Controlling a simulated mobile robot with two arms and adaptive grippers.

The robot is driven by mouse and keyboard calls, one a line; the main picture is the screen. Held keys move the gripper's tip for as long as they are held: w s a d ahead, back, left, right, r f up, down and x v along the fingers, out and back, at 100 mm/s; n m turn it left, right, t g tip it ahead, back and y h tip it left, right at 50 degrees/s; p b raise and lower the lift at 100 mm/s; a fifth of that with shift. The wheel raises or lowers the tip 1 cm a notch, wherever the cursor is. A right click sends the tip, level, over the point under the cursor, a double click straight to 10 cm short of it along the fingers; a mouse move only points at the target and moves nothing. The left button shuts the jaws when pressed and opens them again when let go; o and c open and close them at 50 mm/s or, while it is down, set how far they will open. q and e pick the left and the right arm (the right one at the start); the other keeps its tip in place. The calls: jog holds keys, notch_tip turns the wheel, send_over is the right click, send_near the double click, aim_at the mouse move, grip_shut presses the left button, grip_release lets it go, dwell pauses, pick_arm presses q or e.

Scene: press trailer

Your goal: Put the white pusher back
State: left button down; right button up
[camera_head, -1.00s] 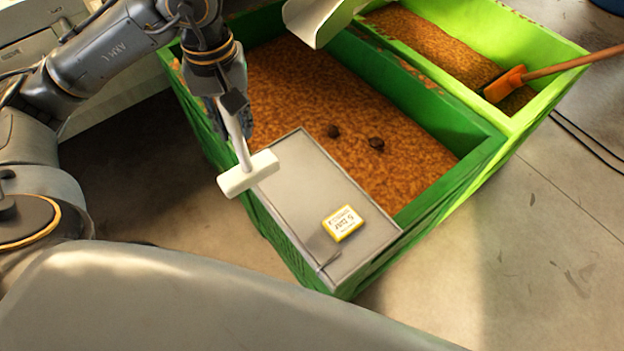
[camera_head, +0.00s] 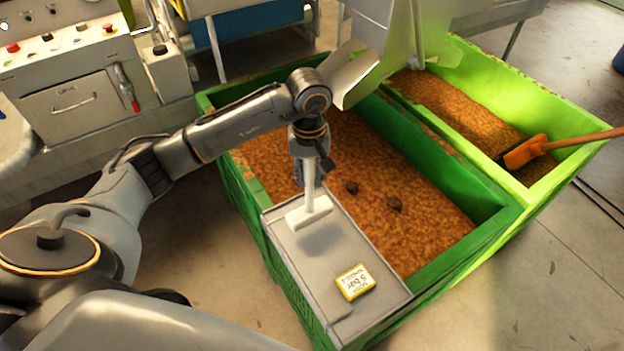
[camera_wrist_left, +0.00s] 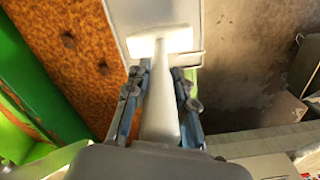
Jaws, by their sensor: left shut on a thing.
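The white pusher (camera_head: 309,212) has a straight handle and a flat crosspiece head. My left gripper (camera_head: 311,172) is shut on its handle, and the head hangs down over the grey board (camera_head: 318,268) on the crate's near left side. I cannot tell whether the head touches the board. In the left wrist view the pusher's handle (camera_wrist_left: 160,110) runs between the fingers of my left gripper (camera_wrist_left: 158,88), with the head at the far end over the board. My right gripper is not in view.
A yellow-edged label card (camera_head: 355,282) lies on the board. The dark green crate (camera_head: 466,236) holds brown pomace with two dark lumps. A light green crate (camera_head: 553,182) beside it holds an orange-headed tool (camera_head: 525,152). A control panel (camera_head: 62,45) stands at the upper left.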

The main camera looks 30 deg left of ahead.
aim_at(312, 186)
pick_arm(q)
jog(key=shift+w+d+f, duration=0.15)
jog(key=shift+w+f, duration=0.25)
jog(key=shift+f, duration=0.05)
notch_tip(312, 186, down, 2)
jog(key=shift+p, duration=1)
jog(key=shift+f, duration=0.65)
jog(key=shift+f, duration=0.15)
jog(key=c, duration=1.1)
grip_release()
